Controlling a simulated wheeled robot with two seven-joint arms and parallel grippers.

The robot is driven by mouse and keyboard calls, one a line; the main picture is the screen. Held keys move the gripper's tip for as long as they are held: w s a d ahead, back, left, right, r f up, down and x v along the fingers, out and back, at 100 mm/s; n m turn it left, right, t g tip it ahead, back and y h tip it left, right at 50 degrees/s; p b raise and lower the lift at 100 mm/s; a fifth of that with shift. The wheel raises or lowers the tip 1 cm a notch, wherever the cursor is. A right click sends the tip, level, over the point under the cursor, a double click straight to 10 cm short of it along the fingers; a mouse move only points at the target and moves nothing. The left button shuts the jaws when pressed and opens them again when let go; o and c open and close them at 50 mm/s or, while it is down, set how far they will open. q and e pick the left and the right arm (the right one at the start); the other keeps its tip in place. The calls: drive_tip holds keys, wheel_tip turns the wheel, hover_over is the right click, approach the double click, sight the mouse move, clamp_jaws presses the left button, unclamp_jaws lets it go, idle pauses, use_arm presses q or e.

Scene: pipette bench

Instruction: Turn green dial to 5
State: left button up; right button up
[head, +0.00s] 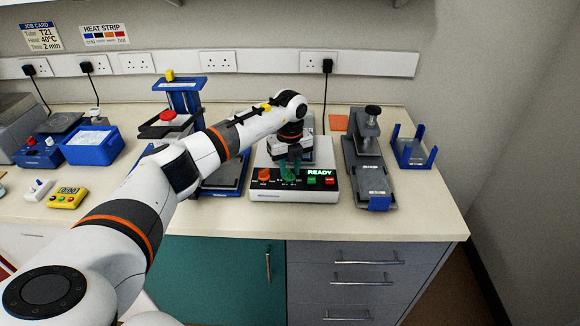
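The white device (268,196) with a dark front panel stands near the front edge of the bench. Its lit display (320,172) reads READY. An orange dial (264,175) is at the left of the panel. The green dial (289,178) is just to the right of it, partly hidden by my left gripper (290,170). That gripper points down at the green dial, with its fingertips at or around it. I cannot tell whether the fingers grip the dial, and the dial's setting is too small to read. My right gripper is not in view.
A green button (311,181) and a red button (329,181) sit right of the dials. A grey clamp stand (368,170) and a blue rack (412,150) are farther right. A blue bin (90,147) and a yellow timer (67,198) are at left. The bench's front right is clear.

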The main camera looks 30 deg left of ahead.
use_arm(q)
drive_tip(key=shift+c, duration=0.2)
clamp_jaws()
drive_tip(key=shift+m, duration=0.3)
drive_tip(key=m+b, duration=0.1)
drive_tip(key=m, duration=0.2)
drive_tip(key=shift+a, duration=0.1)
drive_tip(key=m+b, duration=0.1)
drive_tip(key=m, duration=0.4)
drive_tip(key=shift+b, duration=0.35)
drive_tip(key=m+b, duration=0.1)
drive_tip(key=m, duration=0.5)
drive_tip(key=shift+a, duration=0.15)
drive_tip(key=m+b, duration=0.1)
drive_tip(key=m, duration=0.4)
drive_tip(key=shift+a+r, duration=0.1)
drive_tip(key=shift+m, duration=0.3)
